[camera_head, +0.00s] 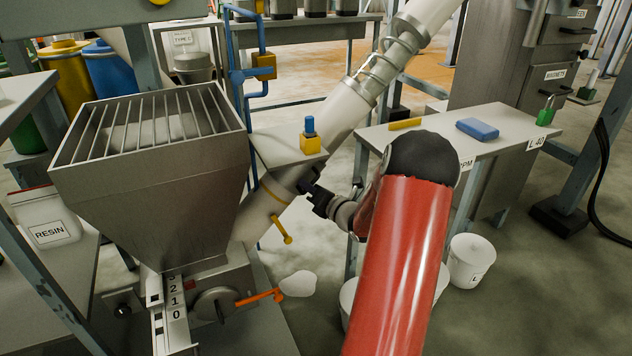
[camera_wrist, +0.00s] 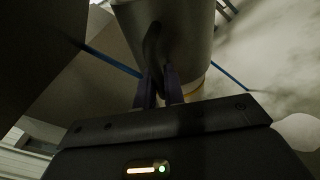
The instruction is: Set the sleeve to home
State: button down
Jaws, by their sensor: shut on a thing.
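A grey metal sleeve (camera_head: 284,179) sits around the lower part of the slanted conveyor tube (camera_head: 330,117), beside the hopper. In the wrist view the sleeve (camera_wrist: 190,32) fills the top middle, with a dark curved handle (camera_wrist: 152,48) on its near side. My gripper (camera_head: 306,186) is at the sleeve's right side in the head view. In the wrist view its fingers (camera_wrist: 158,80) are closed around the lower part of the handle. The exact contact is dim. A yellow band (camera_head: 271,191) rings the tube just below the sleeve.
The barred hopper (camera_head: 150,190) stands left, with an orange lever (camera_head: 262,298) at its base. A yellow peg (camera_head: 282,230) sticks out below the tube. A table (camera_head: 510,145) stands right, white buckets (camera_head: 470,262) below.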

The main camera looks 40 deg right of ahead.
aim_at(302, 193)
jog(key=shift+w+a+f+b, duration=0.25)
jog(key=shift+a+f+b, duration=0.15)
jog(key=shift+a+f, duration=0.75)
jog(key=c, duration=1.6)
grip_release()
jog(key=shift+d, duration=0.1)
jog(key=shift+o, duration=0.2)
jog(key=s, duration=0.7)
jog(key=shift+s+d, duration=0.15)
jog(key=shift+s, duration=0.25)
